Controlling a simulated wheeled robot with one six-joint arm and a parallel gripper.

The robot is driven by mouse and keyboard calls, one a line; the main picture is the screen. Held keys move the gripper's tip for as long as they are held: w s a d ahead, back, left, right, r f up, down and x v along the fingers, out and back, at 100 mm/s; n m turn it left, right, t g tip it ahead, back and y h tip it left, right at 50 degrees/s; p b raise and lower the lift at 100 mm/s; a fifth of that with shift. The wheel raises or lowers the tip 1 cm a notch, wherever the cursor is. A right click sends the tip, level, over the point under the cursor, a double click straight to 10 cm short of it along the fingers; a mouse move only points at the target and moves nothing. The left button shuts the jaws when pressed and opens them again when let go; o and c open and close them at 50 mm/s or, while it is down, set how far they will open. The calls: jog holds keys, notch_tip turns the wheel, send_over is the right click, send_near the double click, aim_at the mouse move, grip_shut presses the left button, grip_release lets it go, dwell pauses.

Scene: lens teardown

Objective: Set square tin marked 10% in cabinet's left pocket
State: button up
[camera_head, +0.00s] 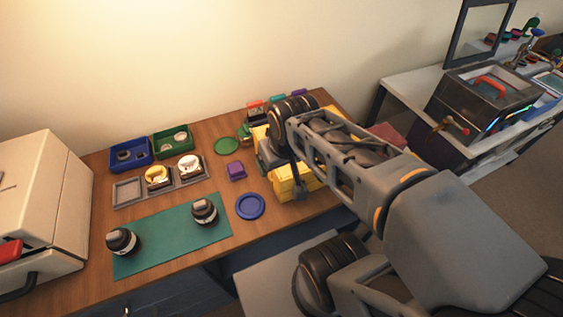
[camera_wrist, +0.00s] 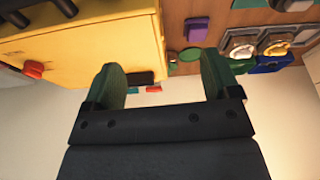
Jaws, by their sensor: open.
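My gripper (camera_wrist: 163,80) is open, its two green fingertips apart with nothing held between them. A yellow box-like body (camera_wrist: 85,50), perhaps the cabinet, fills the left of the wrist view, with a red knob and dark bars. In the head view the yellow body (camera_head: 284,188) is largely hidden behind my arm. No 10% marking is readable, so I cannot tell which thing is the tin. A small purple squarish block (camera_head: 236,170) lies on the bench left of the yellow body; it also shows in the wrist view (camera_wrist: 197,30). The left pocket cannot be made out.
A green disc (camera_head: 227,147) and a blue disc (camera_head: 250,206) lie near the block. A grey tray (camera_head: 128,192), blue bin (camera_head: 131,152), green bin (camera_head: 173,140) and teal mat (camera_head: 160,236) with two dark round parts are leftward. A cream case (camera_head: 45,200) stands far left.

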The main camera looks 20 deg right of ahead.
jog(key=w+d+m+g+y+p, duration=0.2)
jog(key=w+d+m+y+p, duration=0.15)
jog(key=w+m, duration=0.6)
jog(key=w+d+m+g+y+p, duration=0.2)
jog(key=w+m+p, duration=0.25)
jog(key=w, duration=0.95)
jog(key=m+y, duration=0.3)
jog(key=m, duration=0.2)
send_near(246, 130)
jog(key=x, duration=0.3)
jog(key=w+x, duration=0.1)
jog(key=x, duration=0.3)
jog(key=d+f+x, duration=0.1)
jog(key=x, duration=0.3)
jog(key=shift+w+b, duration=0.15)
jog(key=shift+b, duration=0.2)
jog(key=shift+r, duration=0.1)
jog(key=c, duration=0.7)
